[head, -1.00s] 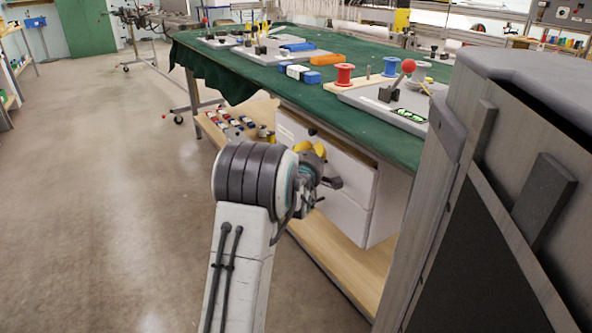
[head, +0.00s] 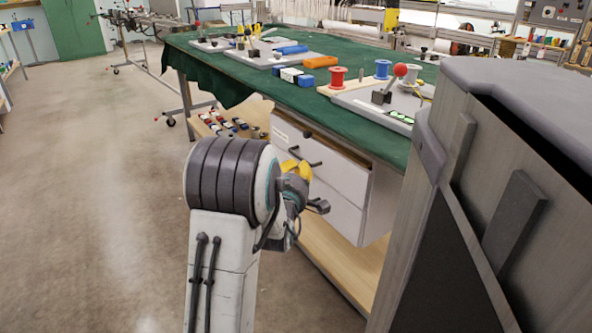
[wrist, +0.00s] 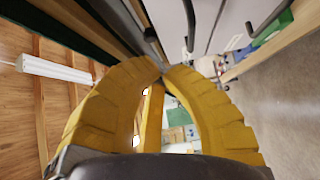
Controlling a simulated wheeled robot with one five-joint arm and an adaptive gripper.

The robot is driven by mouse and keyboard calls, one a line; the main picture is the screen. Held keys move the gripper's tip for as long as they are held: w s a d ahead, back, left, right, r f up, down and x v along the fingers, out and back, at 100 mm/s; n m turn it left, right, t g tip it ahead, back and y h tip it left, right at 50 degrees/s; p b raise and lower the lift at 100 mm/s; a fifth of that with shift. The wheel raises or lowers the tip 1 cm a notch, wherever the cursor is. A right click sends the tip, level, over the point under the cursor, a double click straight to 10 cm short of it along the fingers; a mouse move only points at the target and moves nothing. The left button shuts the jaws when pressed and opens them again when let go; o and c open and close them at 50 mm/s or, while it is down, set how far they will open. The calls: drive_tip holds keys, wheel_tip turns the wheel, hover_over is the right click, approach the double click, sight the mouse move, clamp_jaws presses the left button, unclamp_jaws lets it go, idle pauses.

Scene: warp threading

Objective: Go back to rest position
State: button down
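My arm is raised in front of the green-covered table (head: 240,85), with its large grey-banded joint at lower centre. In the head view my gripper is partly hidden behind the arm's joint, and only some yellow shows. It is in front of the white drawers (head: 345,190) under the table, apart from the tabletop things.
On the table are a red spool (head: 337,77), an orange block (head: 320,62), a blue block (head: 291,49) and a grey board with a red-knobbed lever (head: 400,70). A wooden shelf (head: 335,265) lies below the drawers. Open floor (head: 90,200) spreads to the left.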

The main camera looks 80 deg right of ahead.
drive_tip(key=shift+w+a, duration=0.1)
drive_tip(key=shift+a, duration=0.85)
drive_tip(key=shift+r, duration=0.1)
